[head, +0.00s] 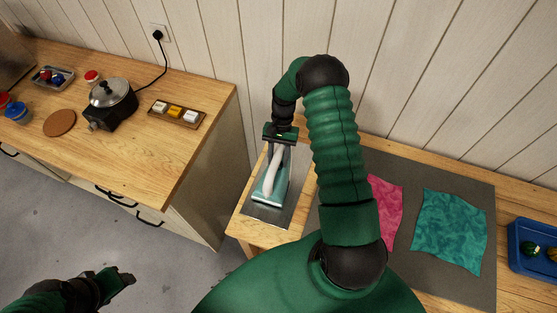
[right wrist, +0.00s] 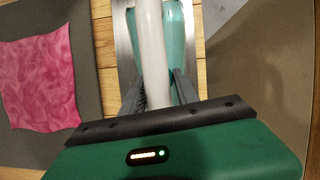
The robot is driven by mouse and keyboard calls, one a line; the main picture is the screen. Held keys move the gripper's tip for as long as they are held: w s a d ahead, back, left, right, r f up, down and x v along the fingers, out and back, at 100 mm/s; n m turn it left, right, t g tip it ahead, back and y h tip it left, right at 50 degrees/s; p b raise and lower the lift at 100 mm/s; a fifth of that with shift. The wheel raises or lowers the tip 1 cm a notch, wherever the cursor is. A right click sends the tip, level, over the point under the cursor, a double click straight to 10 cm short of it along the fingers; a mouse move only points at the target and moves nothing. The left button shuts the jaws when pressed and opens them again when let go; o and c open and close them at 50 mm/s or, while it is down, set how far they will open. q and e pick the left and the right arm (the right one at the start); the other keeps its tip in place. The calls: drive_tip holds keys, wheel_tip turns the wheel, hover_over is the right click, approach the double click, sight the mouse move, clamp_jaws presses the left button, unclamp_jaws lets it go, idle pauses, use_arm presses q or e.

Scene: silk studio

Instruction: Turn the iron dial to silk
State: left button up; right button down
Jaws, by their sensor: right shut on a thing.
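The teal iron (head: 284,188) with a white handle (head: 269,179) lies on a grey metal plate (head: 268,216) at the left end of the wooden bench. My right gripper (head: 280,152) is at the iron's far end. In the right wrist view, its two dark fingers (right wrist: 158,78) stand either side of the white handle (right wrist: 151,45), with teal body (right wrist: 175,35) beyond. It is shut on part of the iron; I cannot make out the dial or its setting. My left gripper (head: 124,279) is at the lower left, away from the iron; its jaw opening is unclear.
Pink cloth (head: 385,205) and teal cloth (head: 449,229) lie on a grey mat (head: 400,271) right of the iron. A blue tray (head: 530,269) is at the far right.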

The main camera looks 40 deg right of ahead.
drive_tip(key=c, duration=0.9)
unclamp_jaws()
drive_tip(key=shift+w+a, duration=0.1)
drive_tip(key=b+v, duration=0.4)
drive_tip(key=v, duration=1.2)
drive_tip(key=shift+w+d+r, duration=0.1)
drive_tip(key=shift+d+r, duration=0.15)
drive_tip(key=shift+r, duration=0.05)
